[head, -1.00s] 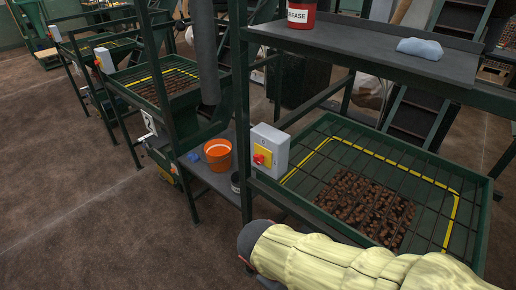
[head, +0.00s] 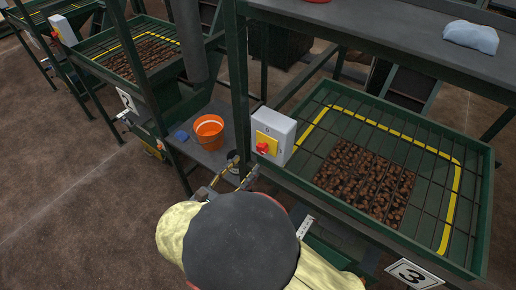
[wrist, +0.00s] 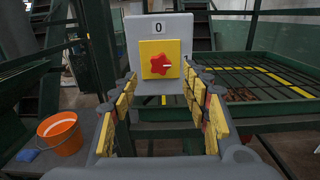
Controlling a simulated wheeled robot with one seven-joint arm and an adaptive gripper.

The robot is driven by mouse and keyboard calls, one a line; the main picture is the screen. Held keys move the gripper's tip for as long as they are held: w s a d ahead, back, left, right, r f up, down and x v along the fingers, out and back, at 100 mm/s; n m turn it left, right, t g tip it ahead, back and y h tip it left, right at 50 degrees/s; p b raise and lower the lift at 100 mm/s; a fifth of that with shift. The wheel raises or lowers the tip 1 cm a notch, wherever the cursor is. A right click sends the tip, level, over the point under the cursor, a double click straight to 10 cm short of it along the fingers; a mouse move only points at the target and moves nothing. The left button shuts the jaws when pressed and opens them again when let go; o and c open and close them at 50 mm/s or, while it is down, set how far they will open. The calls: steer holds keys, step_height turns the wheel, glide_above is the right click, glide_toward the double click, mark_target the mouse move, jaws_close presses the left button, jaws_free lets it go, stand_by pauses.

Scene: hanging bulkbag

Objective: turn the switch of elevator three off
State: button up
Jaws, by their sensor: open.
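The switch of elevator three is a grey box (head: 272,136) on the green post at the hopper's left corner, with a yellow plate and a red knob (head: 262,148). In the wrist view the red knob (wrist: 161,64) faces me, with a "0" above it and its white mark pointing right. A "3" sign (head: 414,274) is on the hopper front. My gripper (head: 240,172) is open and empty, just left of and below the switch in the head view. In the wrist view its yellow-padded fingers (wrist: 160,80) spread on both sides below the knob, apparently not touching it.
The hopper (head: 478,230) holds brown pieces under a grid. An orange bucket (head: 208,142) stands on a low shelf to the left. A dark upper shelf (head: 400,38) with a blue cloth (head: 470,36) overhangs the hopper. Elevator two's sign (head: 125,100) is further left. Open floor lies front left.

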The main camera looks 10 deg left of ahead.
mark_target(260, 150)
steer(key=x, duration=0.7)
steer(key=shift+w+d, duration=0.1)
steer(key=shift+w, duration=0.2)
steer(key=c, duration=1.2)
steer(key=shift+o, duration=0.2)
